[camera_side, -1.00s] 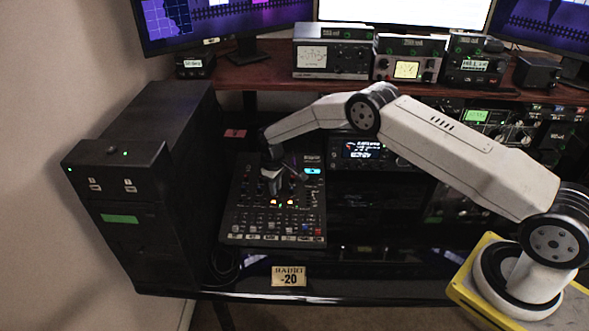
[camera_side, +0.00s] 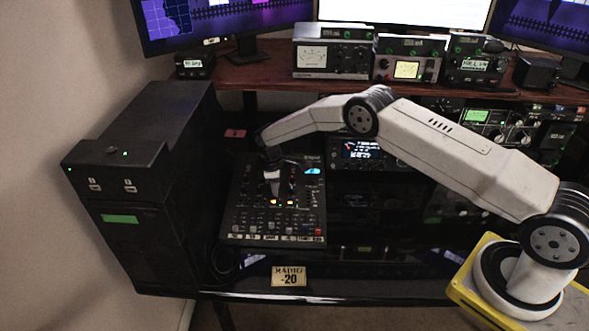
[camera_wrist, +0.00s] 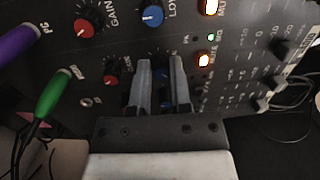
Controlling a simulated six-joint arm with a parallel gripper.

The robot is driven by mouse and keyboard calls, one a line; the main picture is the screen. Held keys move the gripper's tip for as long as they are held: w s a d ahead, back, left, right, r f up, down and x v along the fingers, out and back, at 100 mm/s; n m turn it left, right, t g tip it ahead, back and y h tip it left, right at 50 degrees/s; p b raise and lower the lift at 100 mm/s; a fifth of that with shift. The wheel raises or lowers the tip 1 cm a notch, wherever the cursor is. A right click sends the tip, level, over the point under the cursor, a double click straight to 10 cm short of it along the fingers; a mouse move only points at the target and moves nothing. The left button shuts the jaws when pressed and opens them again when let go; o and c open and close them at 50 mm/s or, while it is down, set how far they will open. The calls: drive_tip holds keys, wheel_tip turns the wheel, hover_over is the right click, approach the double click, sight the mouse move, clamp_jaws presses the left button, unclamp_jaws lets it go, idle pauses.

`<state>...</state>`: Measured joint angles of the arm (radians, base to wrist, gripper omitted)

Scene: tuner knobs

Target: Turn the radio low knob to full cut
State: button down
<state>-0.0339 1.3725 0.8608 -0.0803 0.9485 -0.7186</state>
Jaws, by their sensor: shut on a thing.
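The mixer (camera_side: 240,222) lies on the desk in the side view, with my gripper (camera_side: 271,190) down on its upper part. In the wrist view my gripper (camera_wrist: 161,62) has its fingers on either side of a blue knob (camera_wrist: 163,75) in the second row. It is shut on that knob, which the fingers mostly hide, so its pointer cannot be read. A partly visible label at the left end of this row seems to read RADIO. A sign (camera_side: 288,276) on the desk front reads RADIO -20.
In the wrist view a blue LOW knob (camera_wrist: 152,15) and red GAIN knob (camera_wrist: 88,27) sit in the row above. A red knob (camera_wrist: 110,80) is left of my fingers. Purple (camera_wrist: 18,41) and green (camera_wrist: 50,93) plugs stand at the left. A black case (camera_side: 130,190) stands beside the mixer.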

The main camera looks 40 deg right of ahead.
drive_tip(key=c, duration=0.6)
unclamp_jaws()
drive_tip(key=shift+o, duration=0.2)
drive_tip(key=shift+r, duration=0.1)
drive_tip(key=shift+w+a+r, duration=0.1)
drive_tip(key=shift+a+r, duration=0.05)
drive_tip(key=shift+r, duration=1.8)
drive_tip(key=shift+w+a+r, duration=0.1)
drive_tip(key=shift+a+r, duration=0.05)
drive_tip(key=shift+r, duration=1.75)
drive_tip(key=shift+s+r, duration=0.1)
drive_tip(key=shift+r, duration=0.05)
